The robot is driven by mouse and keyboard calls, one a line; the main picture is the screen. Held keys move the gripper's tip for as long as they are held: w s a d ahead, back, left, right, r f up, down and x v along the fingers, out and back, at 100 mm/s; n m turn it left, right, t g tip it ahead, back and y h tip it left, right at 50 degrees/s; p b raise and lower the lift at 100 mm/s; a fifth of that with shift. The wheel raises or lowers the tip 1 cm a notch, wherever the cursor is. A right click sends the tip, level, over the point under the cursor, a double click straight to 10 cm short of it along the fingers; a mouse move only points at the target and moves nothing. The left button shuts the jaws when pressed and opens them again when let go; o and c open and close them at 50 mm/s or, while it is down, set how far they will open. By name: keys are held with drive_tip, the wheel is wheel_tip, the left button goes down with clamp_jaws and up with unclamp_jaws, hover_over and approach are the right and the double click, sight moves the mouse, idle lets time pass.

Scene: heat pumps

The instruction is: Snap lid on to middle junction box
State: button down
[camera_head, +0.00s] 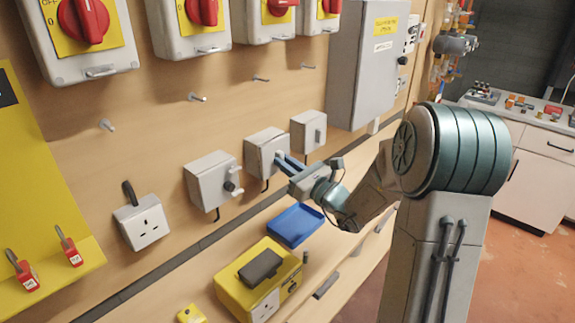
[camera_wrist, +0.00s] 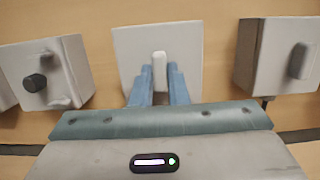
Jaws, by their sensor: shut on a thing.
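The middle junction box (camera_head: 262,149) is a grey-white box on the wooden wall panel, between two similar boxes. A pale square lid (camera_wrist: 130,55) with an upright white handle (camera_wrist: 159,66) is at the front of the middle box. In the wrist view it faces me and hides the box behind it. My gripper (camera_head: 284,160) reaches in from the right. Its two blue fingers (camera_wrist: 159,84) are shut on the lid's handle, one on each side. I cannot tell whether the lid sits fully flush on the box.
The left box (camera_head: 208,182) has a dark round knob and a lever; the right box (camera_head: 307,132) has a small handle. Below are a blue tray (camera_head: 296,225) and a yellow case (camera_head: 228,290) on the ledge. Bare pegs (camera_head: 196,97) stick out above the boxes.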

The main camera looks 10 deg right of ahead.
drive_tip(key=shift+w+a, duration=0.2)
idle(0.7)
drive_tip(key=c, duration=1.5)
unclamp_jaws()
drive_tip(key=shift+w, duration=0.1)
drive_tip(key=shift+s+r+v, duration=0.1)
drive_tip(key=shift+r+v, duration=0.35)
drive_tip(key=shift+v, duration=1.85)
drive_tip(key=shift+s+r+v, duration=0.1)
drive_tip(key=shift+r+v, duration=0.35)
drive_tip(key=shift+v, duration=1.85)
drive_tip(key=shift+r+v, duration=0.4)
drive_tip(key=shift+v, duration=1.9)
